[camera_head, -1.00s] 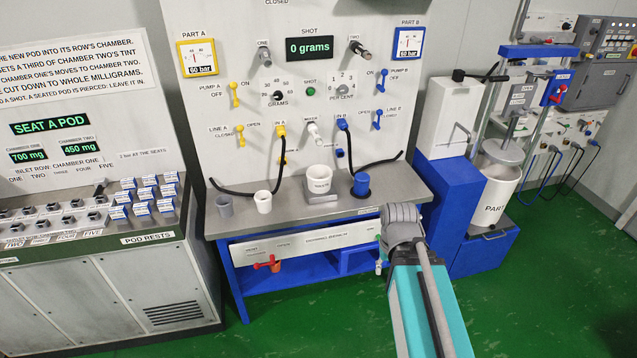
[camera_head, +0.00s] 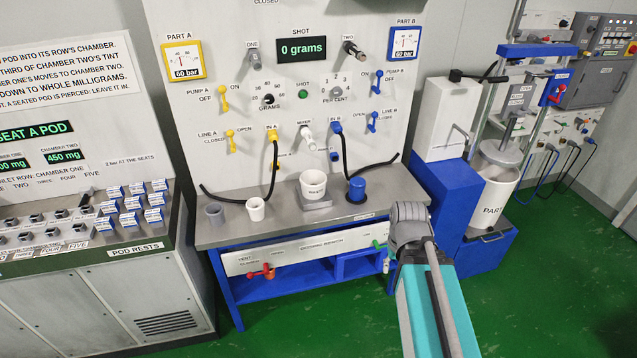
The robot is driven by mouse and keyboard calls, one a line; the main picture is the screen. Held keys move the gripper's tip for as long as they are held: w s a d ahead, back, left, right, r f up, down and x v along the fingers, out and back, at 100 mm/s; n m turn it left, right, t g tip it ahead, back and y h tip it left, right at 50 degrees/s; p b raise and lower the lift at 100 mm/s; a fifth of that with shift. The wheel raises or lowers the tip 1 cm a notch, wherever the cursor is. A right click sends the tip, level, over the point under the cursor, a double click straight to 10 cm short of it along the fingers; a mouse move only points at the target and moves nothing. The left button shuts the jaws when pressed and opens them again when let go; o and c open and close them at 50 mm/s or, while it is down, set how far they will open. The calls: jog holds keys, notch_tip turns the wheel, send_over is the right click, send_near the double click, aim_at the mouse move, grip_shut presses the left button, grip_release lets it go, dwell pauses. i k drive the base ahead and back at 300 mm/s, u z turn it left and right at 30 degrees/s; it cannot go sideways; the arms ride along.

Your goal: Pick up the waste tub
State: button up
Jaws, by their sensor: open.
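My arm rises from the bottom right, with a teal link and a grey joint in front of the bench's right end. My gripper is not visible, so its place relative to the tub cannot be told.
Black hoses hang near the white cup and blue pot. A red-handled valve (camera_head: 265,271) is below the bench front. Green floor (camera_head: 540,290) is clear at right.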

aim_at(313, 182)
jog(key=i, duration=0.85)
jog(key=u, duration=0.05)
